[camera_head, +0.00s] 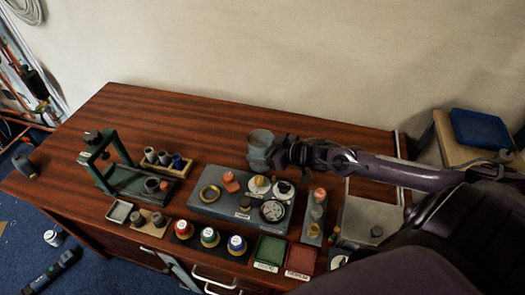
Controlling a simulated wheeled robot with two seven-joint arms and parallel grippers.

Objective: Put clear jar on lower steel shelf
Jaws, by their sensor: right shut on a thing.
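The clear jar (261,143), a greyish see-through cup shape, is in the jaws of my right gripper (278,152). It appears above the back edge of the grey tray in the middle of the wooden desk. My right arm comes in from the right and its gripper is shut on the jar's side. A grey steel surface (358,212) with an upright post stands at the desk's right end, which may be the steel shelf. My arm hides part of it, and I cannot tell its levels apart. My left gripper is not in view.
The grey tray (212,207) holds a brass ring, a gauge and small parts. A green press frame (110,160) stands on the left. Several small jars (210,237) and green and red trays (270,250) line the front edge. The desk's back left is clear.

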